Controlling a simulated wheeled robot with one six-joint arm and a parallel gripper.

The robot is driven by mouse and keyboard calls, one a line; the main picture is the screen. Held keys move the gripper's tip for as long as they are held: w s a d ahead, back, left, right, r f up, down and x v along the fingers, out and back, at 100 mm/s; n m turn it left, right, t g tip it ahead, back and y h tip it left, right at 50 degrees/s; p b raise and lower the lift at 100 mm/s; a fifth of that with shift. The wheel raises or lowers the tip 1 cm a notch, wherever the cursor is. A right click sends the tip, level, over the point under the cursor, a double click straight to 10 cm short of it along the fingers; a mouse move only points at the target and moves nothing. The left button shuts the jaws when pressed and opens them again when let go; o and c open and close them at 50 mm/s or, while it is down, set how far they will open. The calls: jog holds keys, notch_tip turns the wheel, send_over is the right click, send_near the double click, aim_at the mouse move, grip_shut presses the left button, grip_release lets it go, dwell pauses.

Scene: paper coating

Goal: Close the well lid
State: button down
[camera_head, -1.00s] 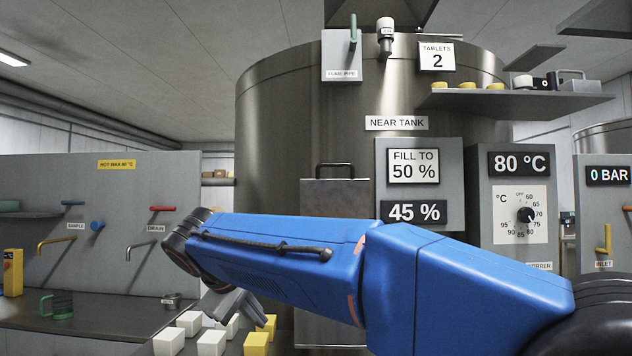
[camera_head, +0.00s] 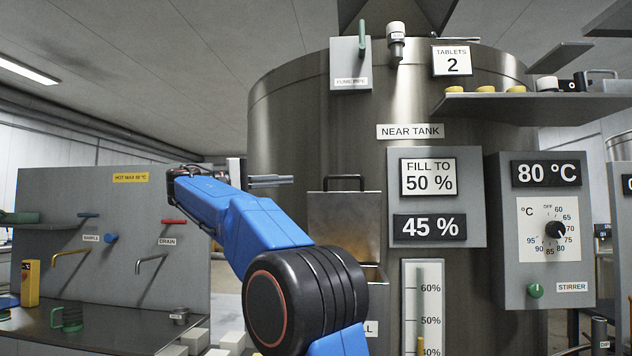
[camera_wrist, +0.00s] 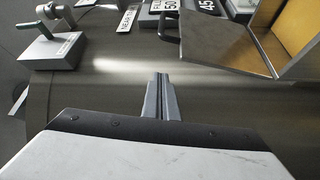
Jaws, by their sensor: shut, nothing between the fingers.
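The well lid is a flat metal panel (camera_head: 344,228) with a black bar handle (camera_head: 344,178) on its top edge. It stands raised against the front of the near tank, with a warm yellowish reflection low on its face. In the wrist view the lid (camera_wrist: 230,45) lies at the upper right, beside the open well with its yellow inside (camera_wrist: 298,28). My gripper (camera_head: 270,181) is shut and empty, pointing right, left of the handle and at about its height in the picture. Its fingers (camera_wrist: 161,98) are apart from the lid. My arm hides part of the well's front.
The near tank (camera_head: 290,130) stands behind. Right of the lid are a fill-level panel (camera_head: 437,235), a level gauge (camera_head: 422,300) and a temperature box (camera_head: 546,270). A panel with taps (camera_head: 110,240) is at left. White blocks (camera_head: 195,341) sit low in front.

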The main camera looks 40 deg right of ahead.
jog(key=shift+s+d+r, duration=0.15)
jog(key=shift+s+d, duration=3.05)
jog(key=shift+d, duration=0.25)
